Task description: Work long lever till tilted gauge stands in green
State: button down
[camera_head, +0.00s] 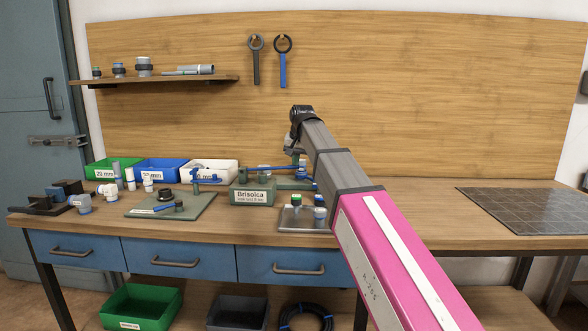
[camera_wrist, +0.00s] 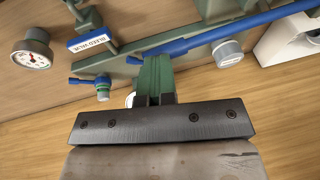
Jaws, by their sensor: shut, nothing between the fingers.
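The tilted gauge (camera_wrist: 32,54) shows in the wrist view at the upper left, with a round white face in a grey case. Its needle and any green band are too small to read. The long blue lever (camera_wrist: 215,35) runs across the top of the wrist view, rising to the right. In the head view a blue lever (camera_head: 262,168) shows behind the Brisolca box. In the head view my arm partly hides this area.
A small blue-handled valve (camera_wrist: 92,84) and a blue-framed label (camera_wrist: 90,40) lie left of my fingers in the wrist view. The Brisolca box (camera_head: 253,193) and a grey plate with fittings (camera_head: 290,224) stand nearby. The bench is clear right of my arm, before the dark grid mat (camera_head: 530,211).

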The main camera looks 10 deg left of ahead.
jog(key=v, duration=1)
jog(key=shift+w+d+r, duration=0.15)
jog(key=shift+d+r, duration=0.15)
jog(key=shift+r, duration=0.1)
